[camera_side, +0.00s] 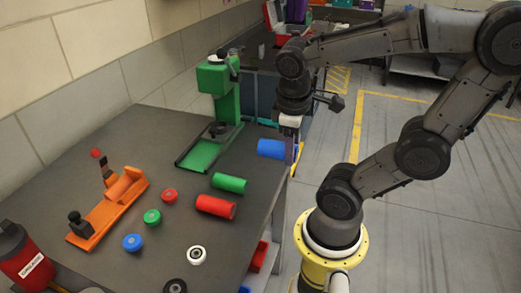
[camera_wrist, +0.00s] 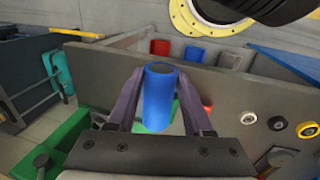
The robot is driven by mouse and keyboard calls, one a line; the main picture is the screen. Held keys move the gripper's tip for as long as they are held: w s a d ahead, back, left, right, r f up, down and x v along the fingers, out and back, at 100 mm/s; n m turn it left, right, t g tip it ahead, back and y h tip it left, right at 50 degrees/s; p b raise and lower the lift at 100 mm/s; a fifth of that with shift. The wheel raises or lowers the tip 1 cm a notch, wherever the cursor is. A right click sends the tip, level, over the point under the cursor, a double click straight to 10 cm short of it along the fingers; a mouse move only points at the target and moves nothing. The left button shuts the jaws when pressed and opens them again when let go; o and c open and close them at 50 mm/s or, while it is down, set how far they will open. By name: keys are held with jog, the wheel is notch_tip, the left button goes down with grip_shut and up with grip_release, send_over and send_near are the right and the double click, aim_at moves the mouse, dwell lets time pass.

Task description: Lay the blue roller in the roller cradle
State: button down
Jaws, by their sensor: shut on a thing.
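The blue roller (camera_side: 271,149) is held in my gripper (camera_side: 284,147), above the right edge of the grey table, clear of the tabletop. In the wrist view the blue roller (camera_wrist: 159,98) stands between the two dark fingers of my gripper (camera_wrist: 160,106), which are shut on it. The orange roller cradle (camera_side: 103,217) lies on the left part of the table, well away from my gripper. It has a dark post near each end and a rounded orange part near its far end. I cannot tell the cradle in the wrist view.
A green press (camera_side: 220,95) with a green tray stands at the back. A green roller (camera_side: 229,183) and a red roller (camera_side: 216,206) lie on the table between my gripper and the cradle. Several small coloured wheels lie nearer the front. A red canister (camera_side: 22,258) stands front left.

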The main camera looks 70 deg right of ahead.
jog(key=shift+w+n, duration=0.1)
jog(key=shift+n, duration=0.3)
jog(key=w+a+r+n+t, duration=0.1)
jog(key=w+r+n, duration=0.25)
jog(key=w, duration=0.55)
jog(key=w+r+n+y, duration=0.1)
jog(key=w+r+n, duration=0.1)
jog(key=w+n, duration=0.5)
jog(key=w+a+r+n+t, duration=0.1)
jog(key=w+r+n, duration=0.1)
jog(key=w, duration=0.8)
jog(key=w+a+f+n, duration=0.2)
jog(key=w+a+f, duration=0.2)
jog(key=w+f, duration=0.2)
jog(key=w+a+f+n+y, duration=0.1)
jog(key=w+a+f, duration=0.3)
jog(key=w, duration=0.5)
jog(key=shift+a+f+n, duration=0.2)
jog(key=shift+f+n, duration=0.45)
jog(key=shift+f, duration=0.3)
jog(key=shift+f, duration=0.15)
jog(key=shift+f, duration=2.6)
